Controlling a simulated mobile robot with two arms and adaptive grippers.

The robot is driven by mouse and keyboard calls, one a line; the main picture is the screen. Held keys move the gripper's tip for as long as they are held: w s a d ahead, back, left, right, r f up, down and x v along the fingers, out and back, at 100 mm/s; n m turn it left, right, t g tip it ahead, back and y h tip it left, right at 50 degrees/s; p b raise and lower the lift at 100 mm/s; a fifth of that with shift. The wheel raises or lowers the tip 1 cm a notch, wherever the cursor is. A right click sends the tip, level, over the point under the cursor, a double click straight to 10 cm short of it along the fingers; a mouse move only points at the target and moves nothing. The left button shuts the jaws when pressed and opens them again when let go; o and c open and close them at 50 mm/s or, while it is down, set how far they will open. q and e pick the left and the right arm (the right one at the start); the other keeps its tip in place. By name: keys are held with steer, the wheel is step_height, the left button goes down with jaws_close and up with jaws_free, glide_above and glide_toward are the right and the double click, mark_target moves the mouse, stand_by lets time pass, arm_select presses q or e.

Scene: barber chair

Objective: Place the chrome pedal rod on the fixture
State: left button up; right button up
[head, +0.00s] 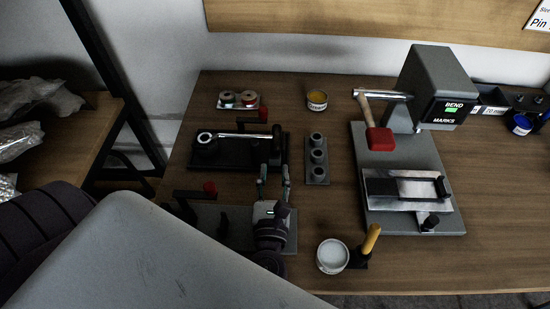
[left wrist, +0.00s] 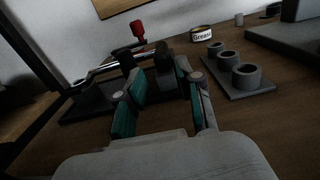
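The chrome pedal rod (head: 235,136), with a round eye at its left end, lies along a black fixture (head: 225,158) with a red-tipped clamp (head: 263,115) at the back left of the bench. My left gripper (head: 273,183) is in front of the rod's right end, fingers pointing away. In the left wrist view its teal-padded fingers (left wrist: 160,108) are apart, with dark fixture blocks beyond and nothing seen held. The rod (left wrist: 101,70) runs behind them there. A second, grey fixture plate (head: 290,236) with a red-knobbed lever (head: 209,187) is partly hidden under my left arm. My right gripper is not visible.
A grey block with several posts (head: 317,172) stands just right of my left gripper. A yellow grease tin (head: 316,99), a white tub (head: 332,256), a yellow-handled tool (head: 371,239) and a red mallet (head: 380,138) are around. A grey bend machine (head: 440,80) is at right.

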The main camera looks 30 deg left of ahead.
arm_select(q)
steer(key=shift+b+v, duration=0.35)
steer(key=shift+v, duration=1.65)
